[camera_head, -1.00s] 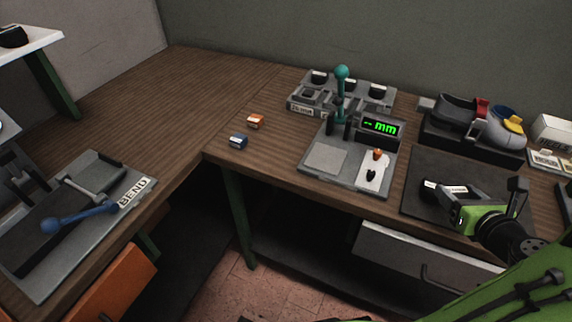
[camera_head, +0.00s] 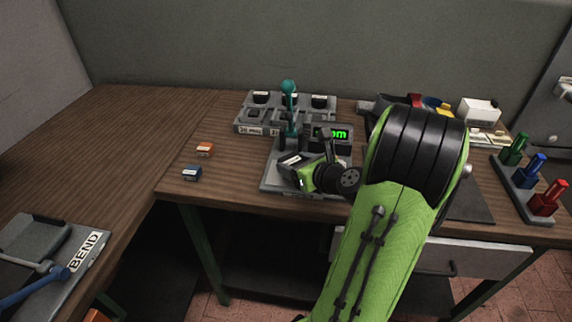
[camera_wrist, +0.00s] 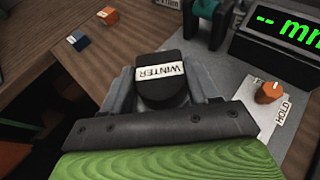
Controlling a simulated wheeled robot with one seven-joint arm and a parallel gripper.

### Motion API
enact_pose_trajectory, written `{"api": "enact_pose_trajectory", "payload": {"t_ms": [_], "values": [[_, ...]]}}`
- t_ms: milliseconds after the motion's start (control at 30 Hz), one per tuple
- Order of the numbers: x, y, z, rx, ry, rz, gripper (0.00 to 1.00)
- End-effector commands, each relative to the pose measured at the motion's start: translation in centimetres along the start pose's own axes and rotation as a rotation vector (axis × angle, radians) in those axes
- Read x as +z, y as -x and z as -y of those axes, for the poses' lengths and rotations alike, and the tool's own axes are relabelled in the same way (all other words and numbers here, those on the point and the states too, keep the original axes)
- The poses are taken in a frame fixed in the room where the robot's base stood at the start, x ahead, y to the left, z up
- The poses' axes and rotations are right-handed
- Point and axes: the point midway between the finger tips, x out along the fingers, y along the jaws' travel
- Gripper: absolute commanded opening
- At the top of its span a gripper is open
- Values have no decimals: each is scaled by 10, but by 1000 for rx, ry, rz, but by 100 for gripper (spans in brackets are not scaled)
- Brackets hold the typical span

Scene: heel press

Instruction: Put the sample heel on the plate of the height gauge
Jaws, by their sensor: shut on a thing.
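My gripper (camera_head: 291,169) is shut on a black heel with a white label. In the wrist view the heel (camera_wrist: 163,80) sits between the two fingers and its label reads "WINTER". The height gauge (camera_head: 268,180) has a grey base, a teal lever with a round knob (camera_head: 289,87) and a green-lit display (camera_head: 341,134), which in the wrist view (camera_wrist: 289,32) reads "-- mm". My gripper holds the heel over the left front of the gauge base. The gauge's plate is hidden beneath the heel and gripper. I cannot tell whether the heel touches it.
A grey rack (camera_head: 240,127) with several black heels stands behind the gauge. An orange block (camera_head: 205,150) and a blue block (camera_head: 192,172) lie to its left. An orange knob marked HOLD (camera_wrist: 270,92) is right of the heel. Colored stamps (camera_head: 535,172) stand far right.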

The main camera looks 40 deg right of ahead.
Motion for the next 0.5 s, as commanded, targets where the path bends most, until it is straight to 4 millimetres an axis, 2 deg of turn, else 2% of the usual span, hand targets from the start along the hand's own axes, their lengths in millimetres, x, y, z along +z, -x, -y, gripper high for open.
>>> {"api": "enact_pose_trajectory", "payload": {"t_ms": [33,233,367,500], "values": [[4,-10,-1,3,5,2,28],[14,-33,-1,1,1,3,28],[-19,-44,1,-1,-6,-1,28],[-22,-45,0,-2,-2,1,28]]}}
